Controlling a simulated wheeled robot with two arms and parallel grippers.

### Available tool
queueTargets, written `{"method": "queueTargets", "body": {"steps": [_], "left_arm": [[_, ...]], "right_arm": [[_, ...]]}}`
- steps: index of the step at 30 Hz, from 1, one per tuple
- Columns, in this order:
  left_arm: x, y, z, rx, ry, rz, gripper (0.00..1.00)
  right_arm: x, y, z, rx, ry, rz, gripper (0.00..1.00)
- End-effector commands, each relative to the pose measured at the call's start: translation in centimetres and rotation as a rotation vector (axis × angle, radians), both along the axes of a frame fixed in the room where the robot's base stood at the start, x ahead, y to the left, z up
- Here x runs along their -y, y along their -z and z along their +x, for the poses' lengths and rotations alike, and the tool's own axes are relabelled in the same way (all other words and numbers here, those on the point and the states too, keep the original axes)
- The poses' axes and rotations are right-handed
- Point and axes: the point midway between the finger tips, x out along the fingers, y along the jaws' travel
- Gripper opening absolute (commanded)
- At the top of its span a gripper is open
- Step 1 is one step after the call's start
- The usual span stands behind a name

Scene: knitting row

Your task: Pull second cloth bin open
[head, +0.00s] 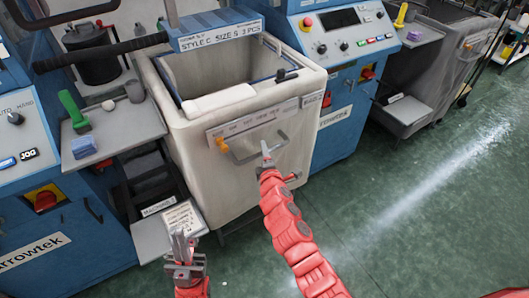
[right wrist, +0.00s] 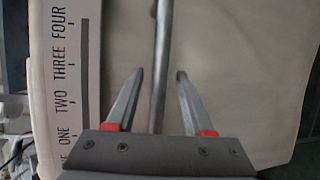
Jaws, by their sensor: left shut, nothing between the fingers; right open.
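A cream cloth bin (head: 225,160) stands in the middle of the head view, between blue machine cabinets, with a metal bar handle (head: 243,156) on its front. In the right wrist view the bar (right wrist: 160,60) runs between the two fingers of my right gripper (right wrist: 156,78), which are open and apart from it. The bin's front (right wrist: 235,70) fills the background there. In the head view my right gripper (head: 266,150) is at the handle. My left gripper (head: 184,246) is shut and empty, low in front of the bin's left side.
Another bin (head: 440,55) stands further right, beyond a blue control panel (head: 345,35). At left a shelf (head: 125,125) holds a green-handled brush (head: 73,110) and a blue block (head: 84,147). Open green floor (head: 420,220) lies in front and right.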

Motion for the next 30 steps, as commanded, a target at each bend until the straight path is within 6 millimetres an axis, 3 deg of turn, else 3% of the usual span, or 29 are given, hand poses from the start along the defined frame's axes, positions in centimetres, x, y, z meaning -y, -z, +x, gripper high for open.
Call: {"method": "queueTargets", "body": {"steps": [10,18,30], "left_arm": [[0.0,0.0,0.0,0.0,0.0,0.0,0.0],[0.0,0.01,0.01,0.0,0.0,0.0,0.0],[0.0,0.0,0.0,0.0,0.0,0.0,0.0]], "right_arm": [[-0.07,-0.03,0.26,0.002,-0.001,0.0,0.5],[-0.06,-0.03,0.25,0.001,-0.001,0.001,0.02],[-0.05,0.02,0.24,0.001,-0.001,0.0,0.0]]}}
